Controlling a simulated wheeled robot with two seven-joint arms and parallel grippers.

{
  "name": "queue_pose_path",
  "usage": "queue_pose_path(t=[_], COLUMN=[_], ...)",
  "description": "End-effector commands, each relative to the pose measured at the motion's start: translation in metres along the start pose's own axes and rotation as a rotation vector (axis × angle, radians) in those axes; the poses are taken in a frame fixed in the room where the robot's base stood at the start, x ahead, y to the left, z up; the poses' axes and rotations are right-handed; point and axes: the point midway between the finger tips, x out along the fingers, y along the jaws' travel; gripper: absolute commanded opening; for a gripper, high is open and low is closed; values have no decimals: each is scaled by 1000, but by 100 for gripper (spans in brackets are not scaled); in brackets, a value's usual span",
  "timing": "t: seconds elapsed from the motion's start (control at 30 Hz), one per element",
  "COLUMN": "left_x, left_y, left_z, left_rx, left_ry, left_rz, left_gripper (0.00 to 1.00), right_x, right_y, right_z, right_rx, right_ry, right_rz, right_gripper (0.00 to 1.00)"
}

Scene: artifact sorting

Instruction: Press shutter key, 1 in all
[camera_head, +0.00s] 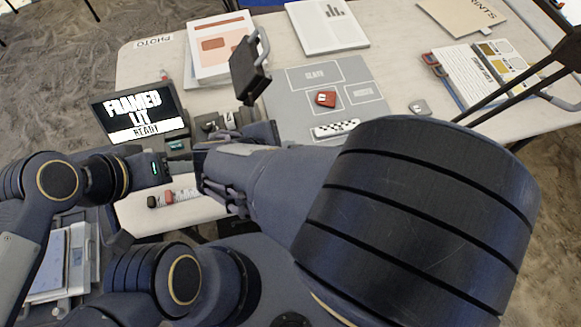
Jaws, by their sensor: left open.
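A black screen (140,112) at the left of the table reads "FRAMED LIT READY". A small dark device with a teal display (177,146) stands just right of it; I cannot tell if the shutter key is on it. Dark small parts (212,124) sit beside it, partly hidden by my arms. My left gripper (186,160) is near this device, open, with its fingers largely covered. I cannot tell if it touches anything. My right forearm crosses the middle of the view, and its fingers cannot be made out. A red artifact (326,98) lies on the grey mat (368,112).
A black panel on a grey bent arm (248,72) rises beside the mat. A checkered scale bar (335,129) lies on the mat's near edge. Printed sheets (327,27) lie at the back, a folder (462,14) at the back right. Bare table shows at the right.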

Motion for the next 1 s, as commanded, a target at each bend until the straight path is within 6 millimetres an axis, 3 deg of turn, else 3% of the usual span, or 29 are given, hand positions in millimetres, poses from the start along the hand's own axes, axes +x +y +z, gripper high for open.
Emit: queue_pose_path(t=[0.2,0.4,1.0], left_x=[29,46,50], left_y=[-13,-21,-23], left_z=[15,23,25], left_rx=[0,0,0], left_ry=[0,0,0], left_rz=[0,0,0], left_gripper=[47,47,47], right_x=[26,44,49], right_y=[-20,-32,-36], right_z=[-19,-32,-36], right_rx=[0,-1,1], right_ry=[0,-1,0], right_rz=[0,-1,-1], right_gripper=[0,0,0])
